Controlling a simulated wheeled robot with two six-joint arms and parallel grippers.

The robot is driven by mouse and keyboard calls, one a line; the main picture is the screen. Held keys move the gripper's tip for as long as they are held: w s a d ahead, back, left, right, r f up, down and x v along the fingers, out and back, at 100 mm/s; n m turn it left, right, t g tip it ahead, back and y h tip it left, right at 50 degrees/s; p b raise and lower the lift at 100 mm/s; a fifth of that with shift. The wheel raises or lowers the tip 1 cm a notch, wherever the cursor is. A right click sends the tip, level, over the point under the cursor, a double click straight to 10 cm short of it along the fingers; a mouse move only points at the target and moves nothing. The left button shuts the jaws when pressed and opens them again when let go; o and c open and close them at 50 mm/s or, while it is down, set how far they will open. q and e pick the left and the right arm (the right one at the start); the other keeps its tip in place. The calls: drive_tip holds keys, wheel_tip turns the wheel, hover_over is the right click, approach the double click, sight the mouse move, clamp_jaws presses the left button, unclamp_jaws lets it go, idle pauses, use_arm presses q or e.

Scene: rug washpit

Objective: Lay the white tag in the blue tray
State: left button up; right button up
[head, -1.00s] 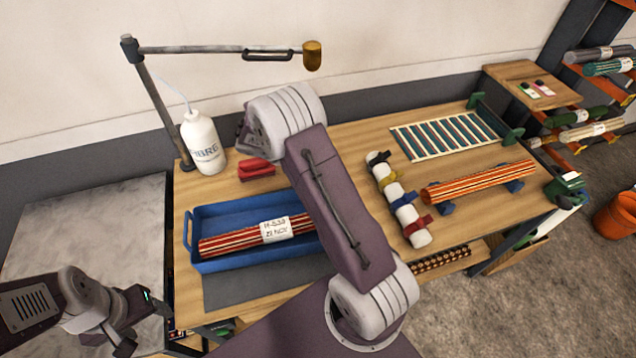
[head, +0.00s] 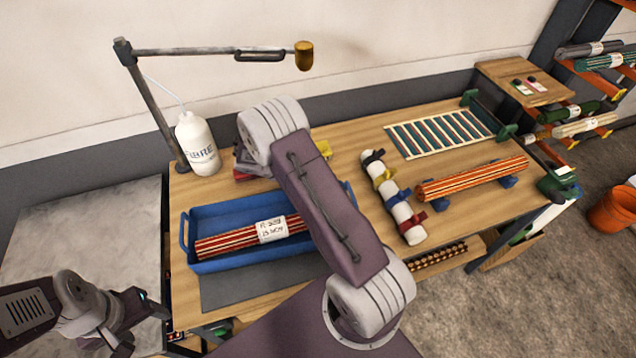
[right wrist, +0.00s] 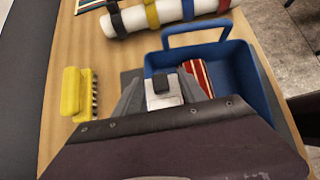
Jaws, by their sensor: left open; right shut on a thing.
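The blue tray (head: 190,222) lies on the wooden bench, left of centre in the head view; it also shows in the right wrist view (right wrist: 235,70). A red striped rug roll (head: 225,243) with a white label lies in it. My right gripper (right wrist: 160,98) is shut on the white tag (right wrist: 160,101), which has a black piece on it. In that view the tag overlaps the tray's left side; its height is unclear. My right arm hides this gripper in the head view. My left gripper (head: 132,322) is open and empty, at lower left, away from the tray.
A yellow brush (right wrist: 76,92) lies beside the tray. A white bottle (head: 198,145) and a lamp arm (head: 200,50) stand at the back left. A strapped white roll (head: 393,197) and an orange striped roll (head: 472,178) lie to the right. A grey mat (head: 250,290) fronts the tray.

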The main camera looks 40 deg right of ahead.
drive_tip(key=shift+f, duration=0.25)
drive_tip(key=o, duration=1.3)
drive_tip(key=shift+r, duration=0.1)
drive_tip(key=shift+r, duration=0.1)
drive_tip(key=shift+r+p, duration=0.45)
drive_tip(key=shift+r, duration=0.1)
drive_tip(key=b+v, duration=0.2)
drive_tip(key=v, duration=0.9)
drive_tip(key=s+a+f+m+t+y, duration=0.1)
drive_tip(key=s+a+m+t+y, duration=0.1)
drive_tip(key=s+a+m+y, duration=0.2)
drive_tip(key=s+a+f+m+t+y, duration=0.1)
drive_tip(key=s+a+m+y, duration=0.3)
drive_tip(key=s+m, duration=0.6)
drive_tip(key=shift+s+a+f+m+t+y, duration=0.3)
drive_tip(key=shift+s+a+m+t+y, duration=0.1)
drive_tip(key=shift+s+a+t, duration=0.15)
